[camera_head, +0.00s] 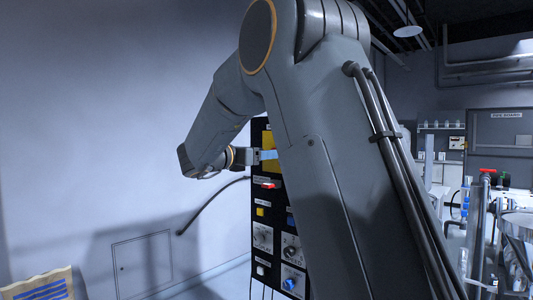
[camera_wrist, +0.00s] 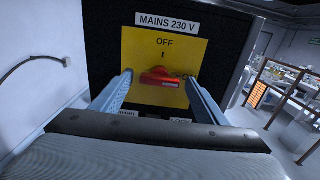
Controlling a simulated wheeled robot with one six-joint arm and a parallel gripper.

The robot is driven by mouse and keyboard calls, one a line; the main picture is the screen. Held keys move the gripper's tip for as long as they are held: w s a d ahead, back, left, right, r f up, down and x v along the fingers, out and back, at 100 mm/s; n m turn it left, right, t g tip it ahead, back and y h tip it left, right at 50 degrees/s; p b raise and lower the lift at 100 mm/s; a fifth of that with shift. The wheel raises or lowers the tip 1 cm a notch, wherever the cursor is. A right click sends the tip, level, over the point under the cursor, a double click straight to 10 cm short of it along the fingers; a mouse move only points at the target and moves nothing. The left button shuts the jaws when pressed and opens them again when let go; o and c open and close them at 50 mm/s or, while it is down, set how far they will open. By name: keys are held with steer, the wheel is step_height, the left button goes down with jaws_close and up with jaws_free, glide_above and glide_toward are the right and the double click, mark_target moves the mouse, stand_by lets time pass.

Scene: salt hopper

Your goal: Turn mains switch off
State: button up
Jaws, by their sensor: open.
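The mains switch (camera_wrist: 158,78) is a red rotary handle on a yellow plate (camera_wrist: 137,46) under a "MAINS 230 V" label, in the wrist view. Its handle lies roughly horizontal, towards the partly hidden "ON" mark at the right; "OFF" is printed above it. My gripper (camera_wrist: 160,84) is open, with one finger on each side of the handle. I cannot tell whether the fingers touch it. In the head view my gripper (camera_head: 268,155) is at the yellow plate (camera_head: 268,139), and my arm hides much of the panel.
A dark cable (camera_head: 207,204) runs along the wall at the left. Shelving and benches (camera_head: 440,172) stand at the right.

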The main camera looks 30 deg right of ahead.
steer(key=shift+c, duration=0.4)
steer(key=c, duration=1)
steer(key=shift+n+b, duration=0.3)
steer(key=n+b, duration=0.2)
steer(key=n, duration=0.1)
steer(key=shift+f+n, duration=0.1)
steer(key=shift+n, duration=0.2)
steer(key=n+b, duration=0.1)
steer(key=n, duration=0.3)
steer(key=shift+n, duration=0.3)
steer(key=n+p, duration=0.1)
steer(key=n, duration=0.3)
steer(key=shift+n+p, duration=1.1)
steer(key=shift+n, duration=1.4)
